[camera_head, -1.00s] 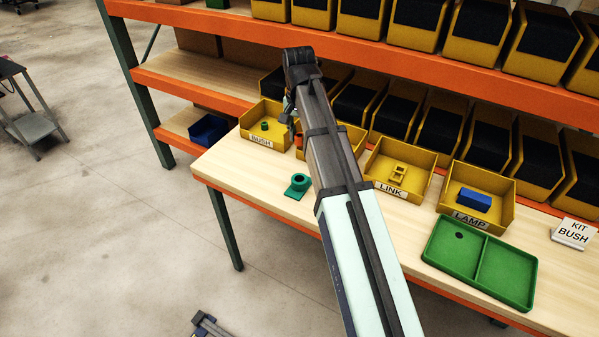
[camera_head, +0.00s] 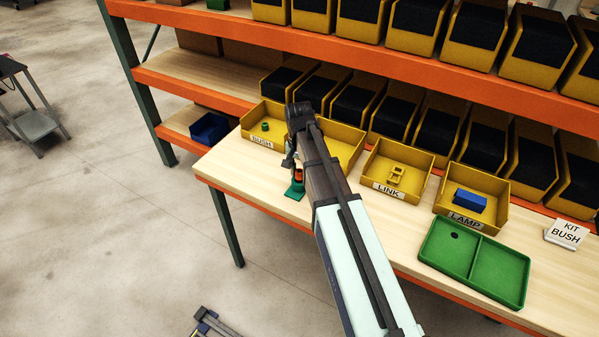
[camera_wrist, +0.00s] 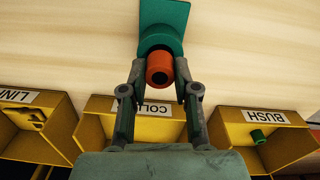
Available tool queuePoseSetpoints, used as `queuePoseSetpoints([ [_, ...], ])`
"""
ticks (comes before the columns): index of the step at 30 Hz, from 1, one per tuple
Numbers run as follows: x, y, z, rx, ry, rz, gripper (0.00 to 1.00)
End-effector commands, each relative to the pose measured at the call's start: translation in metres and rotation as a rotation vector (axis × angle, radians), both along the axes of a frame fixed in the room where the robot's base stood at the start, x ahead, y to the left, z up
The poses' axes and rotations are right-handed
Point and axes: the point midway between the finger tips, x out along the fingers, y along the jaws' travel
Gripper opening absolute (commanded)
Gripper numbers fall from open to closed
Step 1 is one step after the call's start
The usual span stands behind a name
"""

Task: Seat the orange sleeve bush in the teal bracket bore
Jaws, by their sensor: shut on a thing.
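The orange sleeve bush (camera_wrist: 160,68) is between my fingertips (camera_wrist: 159,78) in the wrist view, with its dark hole showing. My gripper (camera_head: 294,168) is shut on it. The teal bracket (camera_wrist: 165,14) lies on the bench just beyond, its round bore end partly covered by the bush. In the head view, the orange bush (camera_head: 298,174) shows directly above the teal bracket (camera_head: 294,192), close to it. The bore is hidden, and I cannot tell whether the bush's lower end has entered it.
The BUSH bin holds a green part (camera_head: 265,127). A green two-part tray (camera_head: 474,262) is at right.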

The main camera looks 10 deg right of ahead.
Motion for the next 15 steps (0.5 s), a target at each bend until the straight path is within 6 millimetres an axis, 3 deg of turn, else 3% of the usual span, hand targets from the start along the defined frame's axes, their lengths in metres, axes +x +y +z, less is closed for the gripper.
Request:
queuePoseSetpoints([
  [4,-0.001,0.000,-0.014,0.000,0.001,0.000,0.00],
  [15,0.000,0.000,-0.018,0.000,0.000,0.000,0.00],
])
